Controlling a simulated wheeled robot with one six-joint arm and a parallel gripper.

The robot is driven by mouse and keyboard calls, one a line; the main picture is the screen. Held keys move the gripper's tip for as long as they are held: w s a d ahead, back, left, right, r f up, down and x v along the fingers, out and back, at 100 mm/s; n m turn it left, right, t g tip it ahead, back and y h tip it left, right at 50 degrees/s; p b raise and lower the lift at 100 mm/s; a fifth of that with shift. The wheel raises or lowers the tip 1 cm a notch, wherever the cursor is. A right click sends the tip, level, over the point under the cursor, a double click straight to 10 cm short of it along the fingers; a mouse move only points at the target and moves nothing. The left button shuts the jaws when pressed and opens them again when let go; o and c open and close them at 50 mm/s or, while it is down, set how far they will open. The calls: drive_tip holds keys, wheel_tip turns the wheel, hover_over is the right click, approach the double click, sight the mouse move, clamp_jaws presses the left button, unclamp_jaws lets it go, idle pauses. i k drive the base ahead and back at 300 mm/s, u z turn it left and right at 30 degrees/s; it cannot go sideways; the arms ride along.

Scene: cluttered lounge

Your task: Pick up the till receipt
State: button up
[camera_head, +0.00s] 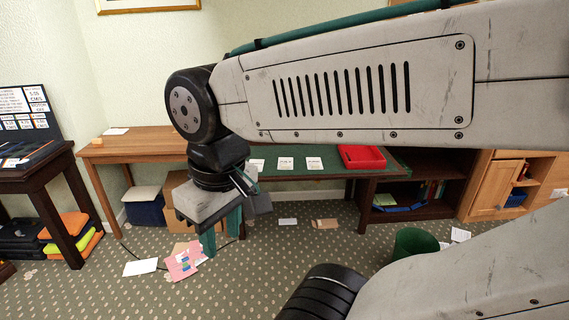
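I cannot tell for sure which paper is the till receipt. A small white slip (288,222) lies flat on the carpet in front of the desk, right of my gripper. A larger white sheet (140,267) lies on the floor at the left, and white paper (460,234) lies beside the green bin. My gripper (221,238) hangs from the wrist left of centre, pointing down. Its two teal fingers show apart, with nothing visible between them. It is apart from all these papers.
A pink printed paper (184,262) and a brown envelope-like piece (326,223) lie on the carpet. A green bin (415,243) stands at the right. Carpet at the front centre-left is clear.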

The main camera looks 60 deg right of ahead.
sight(313, 162)
drive_tip(key=u, duration=0.15)
drive_tip(key=i, duration=1.3)
drive_tip(key=z, duration=0.5)
drive_tip(key=i, duration=0.75)
drive_tip(key=z, duration=1.1)
drive_tip(key=i, duration=0.6)
drive_tip(key=z, duration=0.5)
